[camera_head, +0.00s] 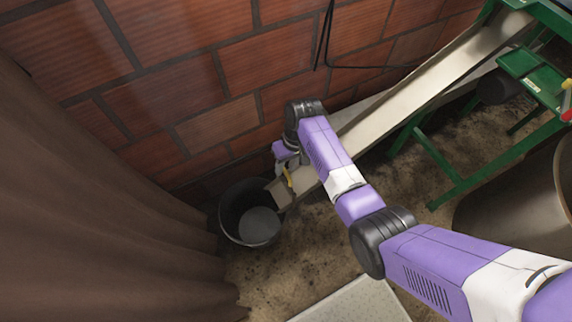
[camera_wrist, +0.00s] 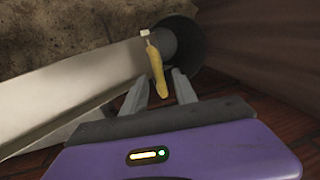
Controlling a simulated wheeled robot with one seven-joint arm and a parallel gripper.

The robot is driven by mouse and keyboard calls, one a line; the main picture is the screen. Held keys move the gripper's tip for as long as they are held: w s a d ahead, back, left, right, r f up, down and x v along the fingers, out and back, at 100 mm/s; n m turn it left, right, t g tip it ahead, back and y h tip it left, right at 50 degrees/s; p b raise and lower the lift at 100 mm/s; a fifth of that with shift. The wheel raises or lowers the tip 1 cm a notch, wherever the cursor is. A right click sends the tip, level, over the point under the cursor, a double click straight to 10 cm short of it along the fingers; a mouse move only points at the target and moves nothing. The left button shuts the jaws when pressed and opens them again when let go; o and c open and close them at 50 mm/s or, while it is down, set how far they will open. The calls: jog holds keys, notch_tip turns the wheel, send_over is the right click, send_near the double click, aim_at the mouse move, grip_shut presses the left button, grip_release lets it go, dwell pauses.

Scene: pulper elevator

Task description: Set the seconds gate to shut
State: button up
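A yellow handle (camera_wrist: 158,72), apparently the seconds gate's lever, stands by the lower end of the metal chute (camera_wrist: 75,85). A small pale block (camera_wrist: 145,33) is at its far end. In the head view the yellow handle (camera_head: 289,178) shows as a small strip above the chute mouth. My gripper (camera_wrist: 161,84) is open, with one finger on each side of the handle's near end. I cannot tell whether the fingers touch it. In the head view my gripper (camera_head: 290,165) is mostly hidden by my wrist. The gate's position cannot be made out.
A black bucket (camera_head: 229,215) stands under the chute's low end; it also shows in the wrist view (camera_wrist: 192,45). A brick wall (camera_head: 190,90) is close behind, and a brown curtain (camera_head: 90,200) hangs left. A green frame (camera_head: 440,165) stands right.

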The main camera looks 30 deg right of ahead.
grip_shut()
dwell(1.3)
